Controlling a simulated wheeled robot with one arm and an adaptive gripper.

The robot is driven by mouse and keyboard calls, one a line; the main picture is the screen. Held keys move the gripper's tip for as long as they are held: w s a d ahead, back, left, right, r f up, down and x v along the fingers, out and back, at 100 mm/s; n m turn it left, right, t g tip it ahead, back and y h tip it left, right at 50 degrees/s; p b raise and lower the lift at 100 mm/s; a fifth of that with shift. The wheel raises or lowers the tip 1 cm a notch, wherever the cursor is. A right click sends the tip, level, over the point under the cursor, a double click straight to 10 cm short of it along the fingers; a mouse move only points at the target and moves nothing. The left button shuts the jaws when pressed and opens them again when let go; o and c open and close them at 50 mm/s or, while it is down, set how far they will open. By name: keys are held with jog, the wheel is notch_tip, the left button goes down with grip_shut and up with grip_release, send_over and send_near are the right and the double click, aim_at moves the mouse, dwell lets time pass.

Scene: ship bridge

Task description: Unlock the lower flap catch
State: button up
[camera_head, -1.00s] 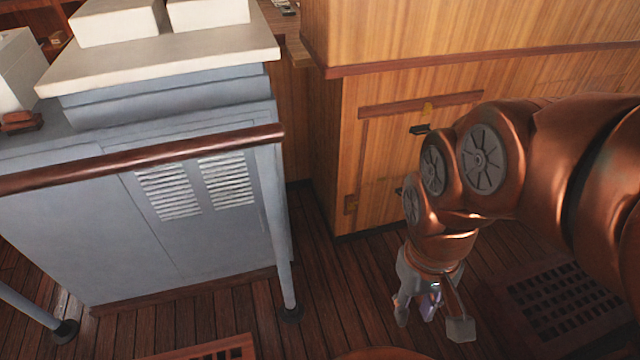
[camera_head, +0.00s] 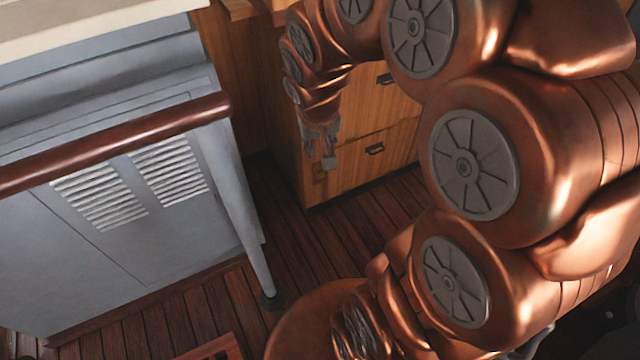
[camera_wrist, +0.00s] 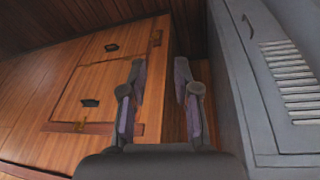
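The wooden cabinet (camera_head: 350,185) has a panelled front with two dark handles, the upper one (camera_head: 385,79) and the lower one (camera_head: 375,149). A small brass piece, apparently the lower catch (camera_head: 319,175), is at the front's lower left corner, just below my gripper (camera_head: 320,160). In the wrist view the picture is turned over. I cannot tell whether either catch is locked.
A grey-blue console (camera_head: 130,200) with vents and a brown handrail (camera_head: 110,145) stands left of the cabinet. It also shows at right in the wrist view (camera_wrist: 245,85). A narrow strip of plank floor (camera_head: 285,215) lies between them.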

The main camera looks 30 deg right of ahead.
jog(key=w+d+f+m+t+b, duration=0.1)
jog(key=w+d+f+t+b, duration=0.1)
jog(key=w+d+f+b, duration=0.4)
jog(key=w+d+f+m+t+b, duration=0.2)
jog(key=w+d+f, duration=0.1)
jog(key=w+f, duration=0.55)
jog(key=m+t+y+b, duration=0.4)
jog(key=t+b, duration=0.3)
jog(key=b, duration=0.8)
send_over(321, 176)
jog(key=s+d, duration=0.1)
notch_tip(321, 176, down, 25)
jog(key=shift+d+f, duration=0.1)
jog(key=s+d+f+m+t+y+b, duration=0.1)
jog(key=s+f+m+t+y+b, duration=0.4)
jog(key=f+b, duration=0.6)
jog(key=shift+n+g+h, duration=0.6)
jog(key=shift+h, duration=0.1)
jog(key=w+f, duration=0.1)
jog(key=w+a, duration=0.1)
jog(key=w+f, duration=0.1)
jog(key=w, duration=0.1)
jog(key=shift+a+f, duration=0.3)
jog(key=shift+a, duration=0.1)
jog(key=shift+b+x, duration=0.3)
jog(key=shift+x, duration=0.65)
jog(key=shift+r, duration=0.15)
grip_shut()
